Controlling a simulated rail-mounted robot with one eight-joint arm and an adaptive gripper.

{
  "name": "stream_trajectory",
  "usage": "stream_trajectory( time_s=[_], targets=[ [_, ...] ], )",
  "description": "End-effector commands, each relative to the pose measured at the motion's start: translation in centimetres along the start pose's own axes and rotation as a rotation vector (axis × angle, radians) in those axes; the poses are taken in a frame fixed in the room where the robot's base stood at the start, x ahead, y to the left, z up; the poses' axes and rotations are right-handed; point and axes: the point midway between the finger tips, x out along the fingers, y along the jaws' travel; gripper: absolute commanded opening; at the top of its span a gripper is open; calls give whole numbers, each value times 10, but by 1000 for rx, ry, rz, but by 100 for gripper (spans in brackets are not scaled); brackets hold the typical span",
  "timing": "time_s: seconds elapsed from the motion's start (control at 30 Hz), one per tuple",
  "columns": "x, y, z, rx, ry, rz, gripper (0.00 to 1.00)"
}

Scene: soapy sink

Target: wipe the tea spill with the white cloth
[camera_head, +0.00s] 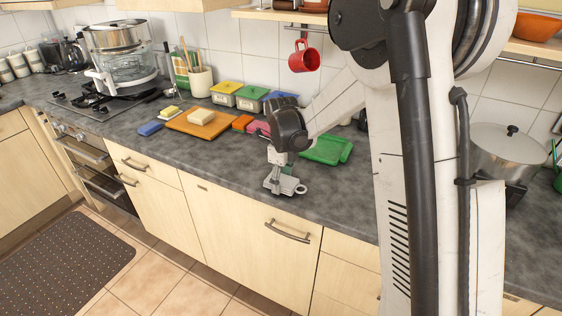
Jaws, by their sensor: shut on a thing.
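My gripper (281,178) points down at the front part of the dark counter, left of my arm's large white link. It is shut on a pale, flat thing, the white cloth (289,184), which lies low at the counter surface under the fingers. The fingers hide part of the cloth, and its edges are hard to tell from the gripper. A small pale ring shape (301,189) shows at its right side. I cannot make out the tea spill; the gripper, cloth or arm may cover it.
Behind the gripper are a green tray (326,149), a pink sponge (259,127), an orange sponge (242,122) and lidded tubs (226,92). A cutting board (200,124) lies left, a pot (508,152) stands right. A red mug (304,57) hangs above. Counter left of the gripper is clear.

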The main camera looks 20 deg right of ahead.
Motion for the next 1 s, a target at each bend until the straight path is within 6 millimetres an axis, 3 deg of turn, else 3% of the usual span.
stream_trajectory(
  time_s=[0.03, 0.6, 1.0],
  targets=[
    [-18, 0, -1, 0, 0, 0, 22],
    [-68, -1, -1, 2, 0, 0, 22],
    [-75, -1, -1, 2, 0, 0, 22]
  ],
)
